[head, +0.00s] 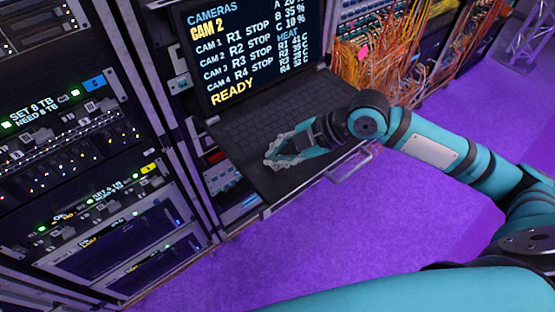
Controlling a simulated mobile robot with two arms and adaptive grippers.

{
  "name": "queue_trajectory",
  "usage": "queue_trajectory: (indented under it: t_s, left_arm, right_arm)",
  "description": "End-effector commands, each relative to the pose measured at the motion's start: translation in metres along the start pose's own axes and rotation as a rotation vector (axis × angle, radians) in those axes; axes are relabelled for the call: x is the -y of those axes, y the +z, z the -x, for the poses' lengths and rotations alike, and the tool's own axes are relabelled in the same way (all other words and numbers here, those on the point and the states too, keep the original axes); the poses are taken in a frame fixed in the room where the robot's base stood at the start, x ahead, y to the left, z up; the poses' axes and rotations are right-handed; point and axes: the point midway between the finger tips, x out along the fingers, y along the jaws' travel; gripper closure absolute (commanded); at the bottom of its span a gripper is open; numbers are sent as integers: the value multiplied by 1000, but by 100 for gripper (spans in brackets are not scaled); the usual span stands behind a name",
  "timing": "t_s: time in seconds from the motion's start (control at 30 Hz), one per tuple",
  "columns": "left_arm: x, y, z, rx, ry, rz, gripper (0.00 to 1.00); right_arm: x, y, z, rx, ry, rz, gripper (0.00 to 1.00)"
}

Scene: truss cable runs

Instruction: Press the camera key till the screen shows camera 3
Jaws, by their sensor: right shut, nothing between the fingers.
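The screen (245,45) stands upright at the back of a pull-out console and reads CAMERAS, CAM 2, with READY at the bottom. Below it lies the dark keyboard (255,125). My right gripper (272,160) is shut and empty, low over the front part of the keyboard tray (285,188). The arm comes in from the right. I cannot tell whether the fingertips touch a key, and the gripper hides part of the keyboard. The camera key cannot be made out. My left gripper is not in view.
Racks with lit units (70,130) stand at the left, close beside the console. Bundles of orange cables (385,60) hang at the right behind the console. A metal handle (350,168) sticks out at the tray's front. The purple floor (330,240) in front is clear.

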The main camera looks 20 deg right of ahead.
Motion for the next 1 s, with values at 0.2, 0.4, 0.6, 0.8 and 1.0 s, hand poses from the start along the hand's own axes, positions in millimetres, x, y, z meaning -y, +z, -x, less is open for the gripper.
queue_trajectory:
  t_s: [0.2,0.4,0.6,0.8,1.0]
  left_arm:
    - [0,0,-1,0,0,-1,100]
    - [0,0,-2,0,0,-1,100]
    - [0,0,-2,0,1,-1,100]
    - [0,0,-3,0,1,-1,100]
    - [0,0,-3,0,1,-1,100]
  right_arm:
    - [1,1,-2,0,0,0,100]
    - [2,2,-3,0,0,0,100]
    - [4,4,-5,0,-1,0,100]
    - [5,4,-6,0,-2,0,100]
    - [5,4,-6,0,-2,-1,100]
